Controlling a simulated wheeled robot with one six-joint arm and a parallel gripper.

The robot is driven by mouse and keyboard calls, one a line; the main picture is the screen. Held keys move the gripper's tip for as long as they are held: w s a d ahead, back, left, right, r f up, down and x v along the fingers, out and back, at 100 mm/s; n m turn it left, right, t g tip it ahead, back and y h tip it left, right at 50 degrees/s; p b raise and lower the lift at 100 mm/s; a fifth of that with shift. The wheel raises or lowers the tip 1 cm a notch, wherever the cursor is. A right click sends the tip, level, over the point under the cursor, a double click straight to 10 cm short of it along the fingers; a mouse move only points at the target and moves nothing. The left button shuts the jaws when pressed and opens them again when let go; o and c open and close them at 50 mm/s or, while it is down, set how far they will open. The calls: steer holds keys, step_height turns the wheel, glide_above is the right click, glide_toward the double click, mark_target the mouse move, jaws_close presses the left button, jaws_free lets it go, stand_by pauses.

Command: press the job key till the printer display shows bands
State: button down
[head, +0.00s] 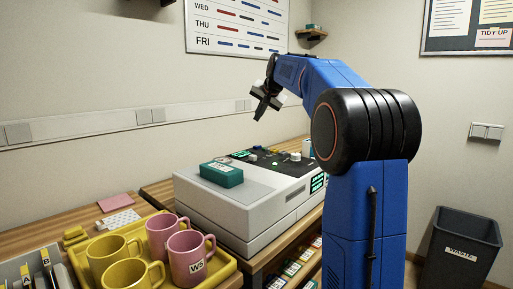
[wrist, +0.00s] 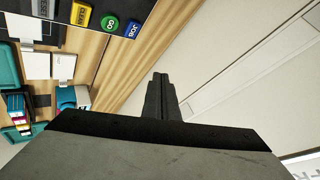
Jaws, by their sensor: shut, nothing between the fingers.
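The printer (head: 222,205) is a grey-white machine on the wooden bench, with a dark panel on top. In the wrist view its blue job key (wrist: 132,29) is at the top, at the end of a key row on the black panel edge. A small dark display with green marks (head: 318,183) is on the printer's front, partly behind my arm; I cannot read it. My gripper (head: 260,112) is raised above the printer's back, apart from it. In the wrist view its fingers (wrist: 158,82) are together and empty, below and right of the job key.
Beside the job key are a green key (wrist: 110,23), a yellow key (wrist: 81,13) and a grey reset key (wrist: 42,8). A teal box (head: 221,175) lies on the printer. A yellow tray (head: 222,268) with pink and yellow mugs stands at front left. The wall is close behind.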

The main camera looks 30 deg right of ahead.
mark_target(259, 146)
steer(key=shift+f, duration=4.4)
steer(key=shift+f, duration=0.85)
steer(key=shift+r, duration=0.85)
steer(key=shift+r, duration=2.55)
steer(key=shift+s, duration=0.1)
